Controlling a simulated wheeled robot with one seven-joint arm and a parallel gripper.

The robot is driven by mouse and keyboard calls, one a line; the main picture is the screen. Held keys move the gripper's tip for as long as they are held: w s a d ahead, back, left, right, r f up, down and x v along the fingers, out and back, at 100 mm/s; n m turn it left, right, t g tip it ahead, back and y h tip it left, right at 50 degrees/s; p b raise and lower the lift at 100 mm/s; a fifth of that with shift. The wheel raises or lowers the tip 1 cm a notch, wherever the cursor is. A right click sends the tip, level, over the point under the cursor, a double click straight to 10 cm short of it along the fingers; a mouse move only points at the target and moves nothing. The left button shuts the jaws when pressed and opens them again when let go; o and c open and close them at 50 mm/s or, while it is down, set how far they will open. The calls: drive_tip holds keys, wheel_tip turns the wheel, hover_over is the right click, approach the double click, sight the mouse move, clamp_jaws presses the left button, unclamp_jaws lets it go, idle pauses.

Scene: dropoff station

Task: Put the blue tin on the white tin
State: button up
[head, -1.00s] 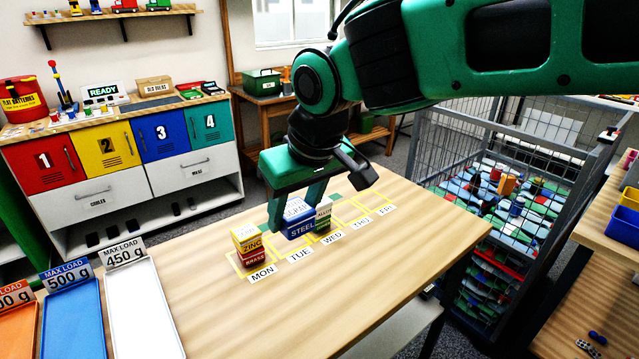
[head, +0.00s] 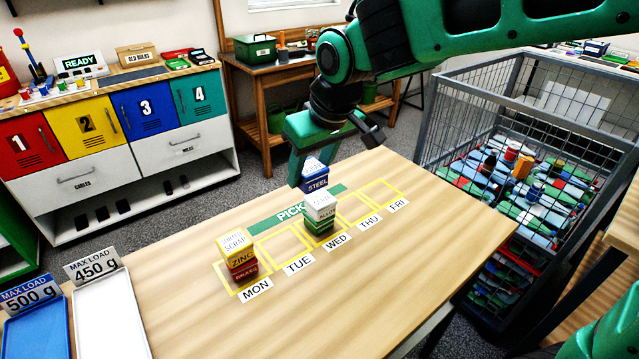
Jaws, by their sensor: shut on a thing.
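The blue tin (head: 316,184), marked STEEL and with a white top, is held in my gripper (head: 311,168). One finger shows at its left side; the other is mostly hidden. The white tin (head: 321,208) sits on a green tin (head: 320,228) in the WED square. The blue tin appears just behind and above the white tin in the head view, partly covered by it. I cannot tell whether they touch, and a gap seems likely hidden.
The TUE square (head: 282,248) is empty, as are the THU and FRI squares. A white tray (head: 112,318) lies at the left. A wire cage (head: 470,130) stands right of the table.

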hover_over(320, 197)
wheel_tip(320, 197, down, 3)
drive_tip(key=shift+f, duration=2.05)
drive_tip(key=o, duration=1.2)
drive_tip(key=shift+f, duration=0.1)
drive_tip(key=v, duration=1.2)
drive_tip(key=shift+s, duration=0.1)
